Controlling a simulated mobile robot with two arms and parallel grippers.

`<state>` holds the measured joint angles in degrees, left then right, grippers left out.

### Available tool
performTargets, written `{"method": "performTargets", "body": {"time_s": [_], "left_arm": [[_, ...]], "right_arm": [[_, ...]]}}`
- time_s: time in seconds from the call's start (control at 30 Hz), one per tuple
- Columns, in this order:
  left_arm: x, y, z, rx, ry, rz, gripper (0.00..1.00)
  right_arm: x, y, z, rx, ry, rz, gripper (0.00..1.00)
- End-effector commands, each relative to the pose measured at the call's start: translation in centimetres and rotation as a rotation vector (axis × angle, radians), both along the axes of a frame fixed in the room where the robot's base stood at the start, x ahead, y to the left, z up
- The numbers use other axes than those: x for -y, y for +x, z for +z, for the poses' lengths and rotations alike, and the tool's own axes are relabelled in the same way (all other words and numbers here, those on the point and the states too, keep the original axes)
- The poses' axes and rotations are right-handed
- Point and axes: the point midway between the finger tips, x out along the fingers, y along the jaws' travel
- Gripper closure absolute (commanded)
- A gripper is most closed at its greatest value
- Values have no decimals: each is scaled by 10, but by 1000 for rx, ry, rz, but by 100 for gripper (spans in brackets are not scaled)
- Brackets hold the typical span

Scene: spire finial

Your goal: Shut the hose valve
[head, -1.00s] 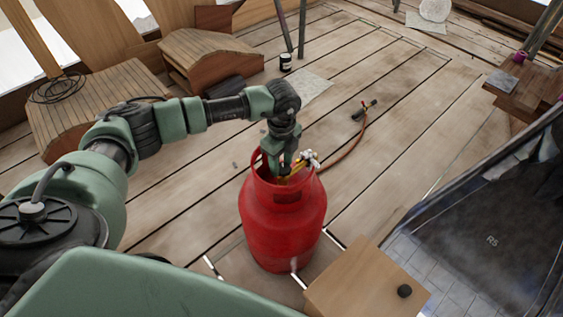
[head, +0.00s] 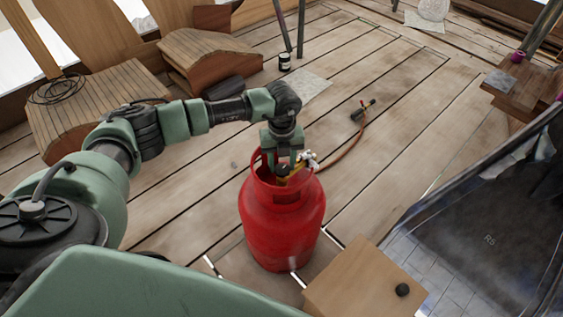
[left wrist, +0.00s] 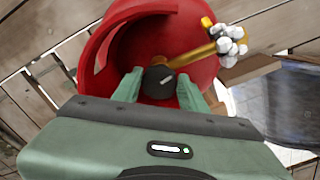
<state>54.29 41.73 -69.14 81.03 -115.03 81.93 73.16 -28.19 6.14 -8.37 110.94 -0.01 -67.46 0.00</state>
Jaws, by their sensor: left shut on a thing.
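A red gas cylinder (head: 283,225) stands upright on the plank floor, with a collar around its top. A black round valve knob (left wrist: 159,82) with a pale mark sits inside the collar. A brass fitting (left wrist: 192,56) runs from it to a pale, lumpy connection (left wrist: 231,40). My left gripper (left wrist: 160,88) points down into the collar and is shut on the knob, one green finger on each side. In the head view, my left gripper (head: 283,160) hides part of the collar. My right gripper is not in view.
An orange hose (head: 355,140) runs from the cylinder's top to a dark torch-like tool (head: 362,110) on the floor. A wooden box (head: 365,285) with a black knob stands close in front. A dark sheet (head: 470,220) lies right. The planks behind are mostly clear.

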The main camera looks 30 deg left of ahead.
Motion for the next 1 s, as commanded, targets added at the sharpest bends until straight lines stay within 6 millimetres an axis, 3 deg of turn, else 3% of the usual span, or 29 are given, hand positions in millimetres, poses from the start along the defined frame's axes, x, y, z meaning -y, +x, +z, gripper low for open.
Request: {"method": "performTargets", "body": {"time_s": [0.4,0.93,0.97,1.0], "left_arm": [[1,1,1,1,-2,-186,98],[2,1,1,1,0,-213,98],[2,1,1,1,0,-213,55],[2,1,1,1,0,-213,44]], "right_arm": [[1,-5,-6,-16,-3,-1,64],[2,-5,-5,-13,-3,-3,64],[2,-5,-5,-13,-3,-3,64],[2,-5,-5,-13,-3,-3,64]]}}
